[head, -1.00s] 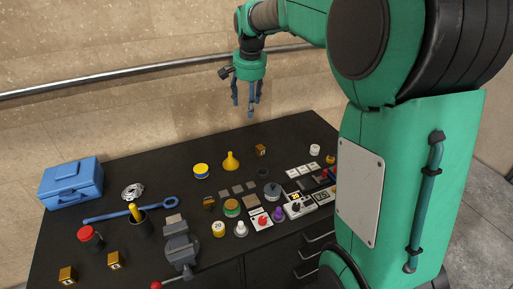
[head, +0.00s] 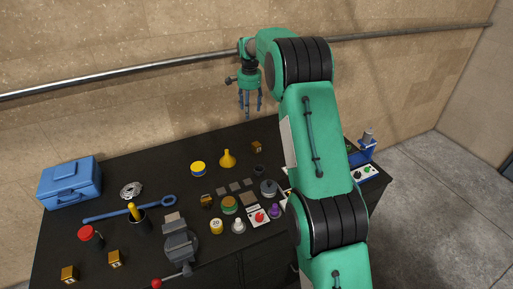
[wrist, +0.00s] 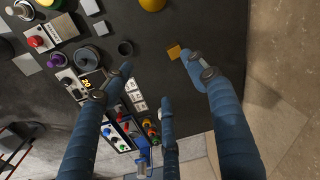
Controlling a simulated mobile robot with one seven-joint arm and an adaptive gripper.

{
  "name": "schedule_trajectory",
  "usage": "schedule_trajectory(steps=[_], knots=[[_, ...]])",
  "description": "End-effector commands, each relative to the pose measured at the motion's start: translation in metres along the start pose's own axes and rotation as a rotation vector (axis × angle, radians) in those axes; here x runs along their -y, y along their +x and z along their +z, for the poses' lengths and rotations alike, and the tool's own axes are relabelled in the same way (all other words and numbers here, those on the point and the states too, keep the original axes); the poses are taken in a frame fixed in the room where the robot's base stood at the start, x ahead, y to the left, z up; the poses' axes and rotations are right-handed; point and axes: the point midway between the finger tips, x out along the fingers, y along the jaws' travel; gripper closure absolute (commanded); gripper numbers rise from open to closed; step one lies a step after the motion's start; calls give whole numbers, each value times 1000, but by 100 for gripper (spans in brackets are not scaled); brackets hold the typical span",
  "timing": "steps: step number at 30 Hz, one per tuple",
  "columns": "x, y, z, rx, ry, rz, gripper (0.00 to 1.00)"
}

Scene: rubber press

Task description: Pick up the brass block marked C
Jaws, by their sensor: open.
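Several brass blocks stand on the black bench. One is at the back (head: 256,147), one in the middle (head: 207,201), and two at the front left, a right one (head: 115,259) and a left one (head: 69,274). Their letters are too small to read, so I cannot tell which is C. My gripper (head: 250,108) hangs open and empty above the back of the bench, fingers pointing down. In the wrist view, my gripper (wrist: 160,76) has its fingers spread. A brass block (wrist: 174,51) shows below, beside one fingertip; its top mark is not readable.
A yellow funnel (head: 228,159) and a yellow-blue tin (head: 198,168) stand near the back block. A dark cup (head: 259,170), a round grey pot (head: 269,188) and a vise (head: 180,245) are farther forward. A blue toolbox (head: 69,182) is at left. A rail runs along the wall.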

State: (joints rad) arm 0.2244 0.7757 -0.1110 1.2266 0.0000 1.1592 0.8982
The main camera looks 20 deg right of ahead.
Motion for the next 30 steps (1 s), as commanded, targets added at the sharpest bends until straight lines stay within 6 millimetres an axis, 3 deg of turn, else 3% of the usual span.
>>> schedule_trajectory(steps=[12, 18, 24, 30], knots=[[15, 102, -54, 34, 165, 52, 42], [16, 140, -70, 43, 225, 70, 42], [16, 155, -76, 47, 251, 77, 42], [15, 157, -76, 47, 254, 78, 42]])
